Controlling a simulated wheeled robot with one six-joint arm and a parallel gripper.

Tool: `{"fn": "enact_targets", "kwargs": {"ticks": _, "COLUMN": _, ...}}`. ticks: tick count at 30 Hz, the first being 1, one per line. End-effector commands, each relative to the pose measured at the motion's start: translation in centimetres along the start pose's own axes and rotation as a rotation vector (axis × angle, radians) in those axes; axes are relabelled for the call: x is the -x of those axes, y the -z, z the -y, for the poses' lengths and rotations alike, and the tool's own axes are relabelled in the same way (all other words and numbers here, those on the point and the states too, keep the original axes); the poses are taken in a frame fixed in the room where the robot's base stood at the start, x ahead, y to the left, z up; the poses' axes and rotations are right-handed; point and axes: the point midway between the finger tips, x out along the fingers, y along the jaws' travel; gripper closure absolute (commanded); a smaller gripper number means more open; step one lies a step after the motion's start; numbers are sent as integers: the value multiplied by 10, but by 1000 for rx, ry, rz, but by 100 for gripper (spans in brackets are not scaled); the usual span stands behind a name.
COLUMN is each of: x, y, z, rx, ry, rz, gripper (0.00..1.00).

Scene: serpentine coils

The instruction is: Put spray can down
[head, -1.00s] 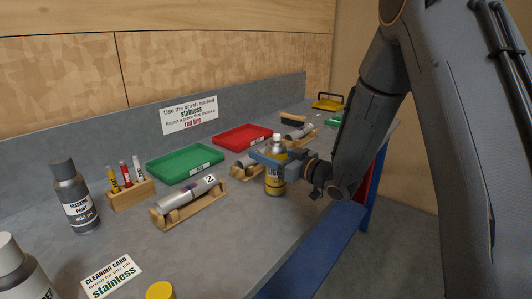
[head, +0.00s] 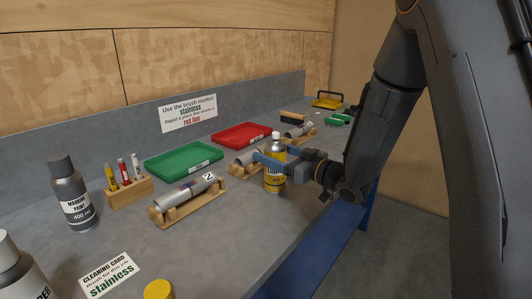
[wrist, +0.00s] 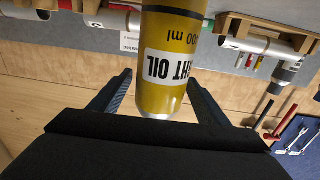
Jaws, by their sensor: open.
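The spray can (head: 274,179) is yellow with a silver top and a white label reading light oil. It stands upright on the grey bench (head: 235,225), close to the front edge. My gripper (head: 268,160) is open, with its blue fingers at the can's upper half. In the wrist view the can (wrist: 172,75) fills the middle, inverted, between the two spread fingers. A gap shows on each side near the fingertips. The can's far side is hidden.
A numbered metal tube on a wooden cradle (head: 160,214) lies left of the can, with another cradle just behind it. Green (head: 184,165) and red (head: 240,136) trays sit farther back. A marking paint can (head: 74,198) stands at left.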

Motion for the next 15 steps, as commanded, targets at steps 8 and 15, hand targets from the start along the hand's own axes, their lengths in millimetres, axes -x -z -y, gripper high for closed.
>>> {"fn": "enact_targets", "kwargs": {"ticks": 8, "x": 58, "y": -1, "z": -2, "rx": 1, "ry": -4, "rz": -1, "gripper": 31}}
{"fn": "enact_targets", "kwargs": {"ticks": 15, "x": 85, "y": 0, "z": -1, "rx": 1, "ry": -1, "rz": -1, "gripper": 31}}
